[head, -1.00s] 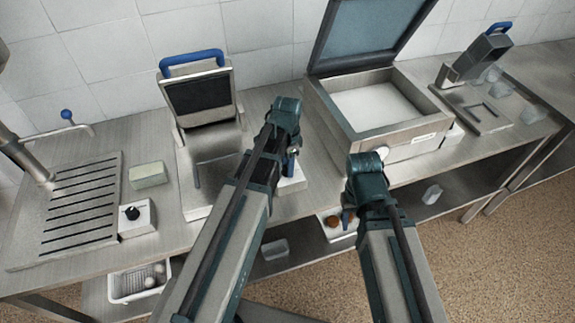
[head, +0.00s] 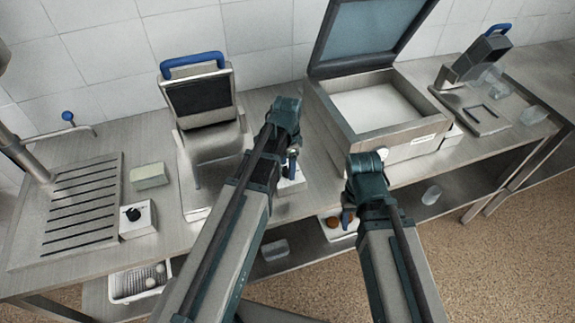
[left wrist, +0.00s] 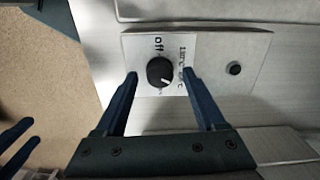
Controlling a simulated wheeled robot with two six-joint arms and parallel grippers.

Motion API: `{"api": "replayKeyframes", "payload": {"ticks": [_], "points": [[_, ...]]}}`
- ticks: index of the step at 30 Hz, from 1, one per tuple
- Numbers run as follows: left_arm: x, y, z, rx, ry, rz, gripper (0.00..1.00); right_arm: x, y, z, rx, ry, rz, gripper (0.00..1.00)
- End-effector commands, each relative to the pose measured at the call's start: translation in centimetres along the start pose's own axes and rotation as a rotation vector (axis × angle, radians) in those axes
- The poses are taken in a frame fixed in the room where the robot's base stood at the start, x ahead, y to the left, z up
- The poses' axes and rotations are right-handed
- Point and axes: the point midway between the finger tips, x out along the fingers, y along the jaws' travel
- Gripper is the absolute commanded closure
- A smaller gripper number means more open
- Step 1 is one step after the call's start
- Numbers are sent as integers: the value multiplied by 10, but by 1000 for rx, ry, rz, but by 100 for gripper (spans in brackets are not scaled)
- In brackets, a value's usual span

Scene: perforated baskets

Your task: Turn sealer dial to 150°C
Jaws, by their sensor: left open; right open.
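The black round dial (left wrist: 160,72) sits on a pale control panel (left wrist: 258,52) in the left wrist view, with "off" and sideways temperature print beside it; the exact setting is too small to read. My left gripper (left wrist: 160,76) is open, its dark blue fingers on either side of the dial in the picture; whether they touch it I cannot tell. In the head view the left gripper (head: 292,165) is mostly hidden behind its arm, above a white box (head: 291,184). My right gripper (head: 348,216) is open, low in front of the counter edge.
A blue-handled press (head: 200,100) stands left of my left arm. A large open-lidded machine (head: 400,148) stands to its right. Another small dial box (head: 138,217) and a pale block (head: 149,175) lie further left. A lower shelf holds a white basket (head: 138,285).

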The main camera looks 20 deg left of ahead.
Motion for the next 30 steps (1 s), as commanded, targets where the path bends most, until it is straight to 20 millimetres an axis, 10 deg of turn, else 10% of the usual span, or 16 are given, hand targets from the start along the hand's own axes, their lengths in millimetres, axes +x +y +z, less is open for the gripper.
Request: {"api": "replayKeyframes", "payload": {"ticks": [30], "points": [[-132, 0, 0, 0, 0, 0, 28, -131, 12, 8, 11, 0, -3, 50]]}}
